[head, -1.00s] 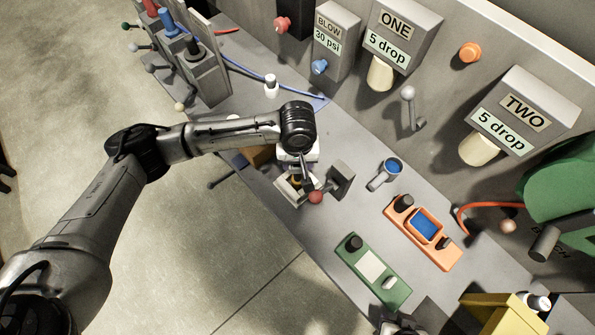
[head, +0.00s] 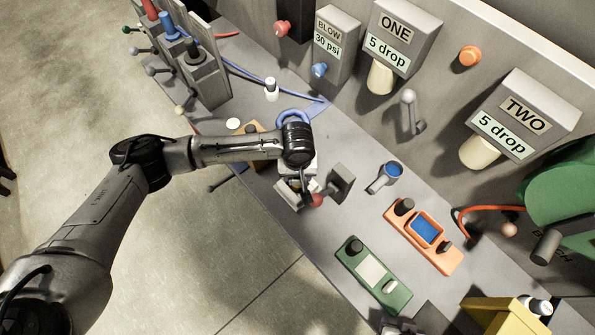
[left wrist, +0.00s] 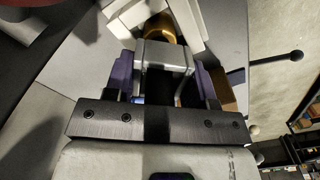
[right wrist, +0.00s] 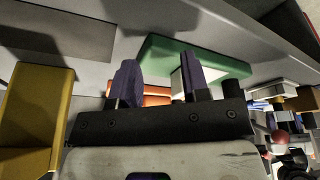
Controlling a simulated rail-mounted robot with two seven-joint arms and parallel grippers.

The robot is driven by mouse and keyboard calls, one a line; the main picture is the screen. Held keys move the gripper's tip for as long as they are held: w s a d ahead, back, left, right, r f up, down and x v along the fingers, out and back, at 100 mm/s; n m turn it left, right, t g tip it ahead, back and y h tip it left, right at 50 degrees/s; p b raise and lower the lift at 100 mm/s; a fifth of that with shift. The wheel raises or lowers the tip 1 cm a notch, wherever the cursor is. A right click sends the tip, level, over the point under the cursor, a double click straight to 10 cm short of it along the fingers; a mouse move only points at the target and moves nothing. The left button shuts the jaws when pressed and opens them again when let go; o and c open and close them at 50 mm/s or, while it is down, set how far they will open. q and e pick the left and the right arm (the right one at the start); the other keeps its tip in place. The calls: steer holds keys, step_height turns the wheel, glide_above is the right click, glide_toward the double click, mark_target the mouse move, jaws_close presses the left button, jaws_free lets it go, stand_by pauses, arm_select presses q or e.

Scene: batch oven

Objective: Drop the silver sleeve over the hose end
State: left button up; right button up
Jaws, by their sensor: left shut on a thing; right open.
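My left gripper (left wrist: 165,82) is shut on a silver-grey squared piece (left wrist: 165,54), which looks like the silver sleeve, held between its purple fingers. In the left wrist view a brass-coloured round end (left wrist: 158,27) shows just beyond this piece, beside pale blocks (left wrist: 195,22). I cannot tell whether the piece is around the brass end or only in front of it. In the head view my wrist hides most of this spot, above a pale clamp-like fixture (head: 291,195). My right gripper (right wrist: 158,82) is open and empty, with the green panel beyond it.
A red-knobbed lever (head: 317,200) stands right beside the fixture. A blue loop (head: 293,115) lies behind my left wrist. A yellow block (head: 500,315) is at the lower right.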

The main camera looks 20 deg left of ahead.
arm_select(q)
steer(key=shift+f, duration=0.2)
steer(key=shift+f, duration=0.3)
steer(key=o, duration=1)
steer(key=shift+a+f, duration=0.1)
steer(key=shift+f, duration=0.05)
steer(key=shift+r, duration=0.3)
step_height(320, 180, up, 13)
